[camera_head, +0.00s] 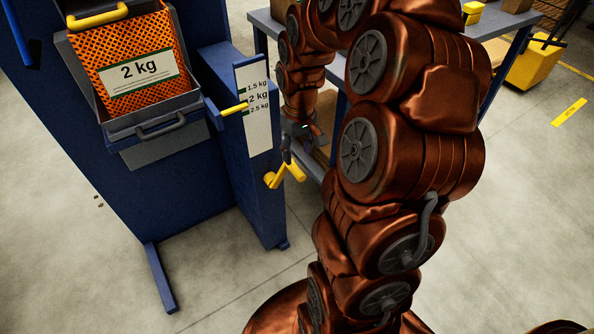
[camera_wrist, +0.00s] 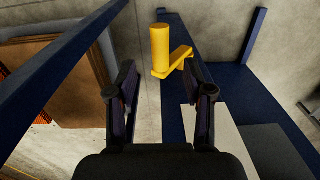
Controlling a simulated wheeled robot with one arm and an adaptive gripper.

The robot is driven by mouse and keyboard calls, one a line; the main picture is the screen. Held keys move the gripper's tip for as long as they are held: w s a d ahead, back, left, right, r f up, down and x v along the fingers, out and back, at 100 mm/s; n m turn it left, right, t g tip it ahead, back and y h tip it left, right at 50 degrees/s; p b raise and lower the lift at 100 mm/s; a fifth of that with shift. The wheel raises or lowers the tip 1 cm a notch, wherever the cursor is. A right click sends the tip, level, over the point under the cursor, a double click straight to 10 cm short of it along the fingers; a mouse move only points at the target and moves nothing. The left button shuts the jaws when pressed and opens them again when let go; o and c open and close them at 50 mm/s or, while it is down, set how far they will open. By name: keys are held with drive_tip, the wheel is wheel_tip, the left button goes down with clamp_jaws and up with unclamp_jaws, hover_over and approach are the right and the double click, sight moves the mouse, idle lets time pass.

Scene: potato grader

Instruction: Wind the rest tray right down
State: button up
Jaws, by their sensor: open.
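The rest tray (camera_head: 158,109) is a grey tray on the blue machine, holding an orange mesh crate (camera_head: 123,40) labelled "2 kg". Beside it is a white scale (camera_head: 258,137) marked 1.5, 2 and 2.5 kg; the tip of its yellow pointer (camera_head: 235,108) is near the 2 kg mark. Below is a yellow crank (camera_head: 272,179), also in the wrist view (camera_wrist: 180,58), where its round grip (camera_wrist: 160,48) stands upright. My gripper (camera_wrist: 159,76) is open and empty, with the grip ahead between its fingers but apart from them. In the head view my arm partly hides the gripper.
A blue bench (camera_head: 262,18) stands behind my arm, with its blue frame (camera_wrist: 50,70) at the left in the wrist view. Brown boards (camera_wrist: 52,82) are beyond that frame. A yellow cart (camera_head: 535,65) is at the far right.

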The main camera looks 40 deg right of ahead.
sight(297, 169)
wheel_tip(297, 169, down, 7)
drive_tip(key=shift+r+b, duration=0.15)
drive_tip(key=shift+b, duration=0.45)
clamp_jaws()
idle(0.3)
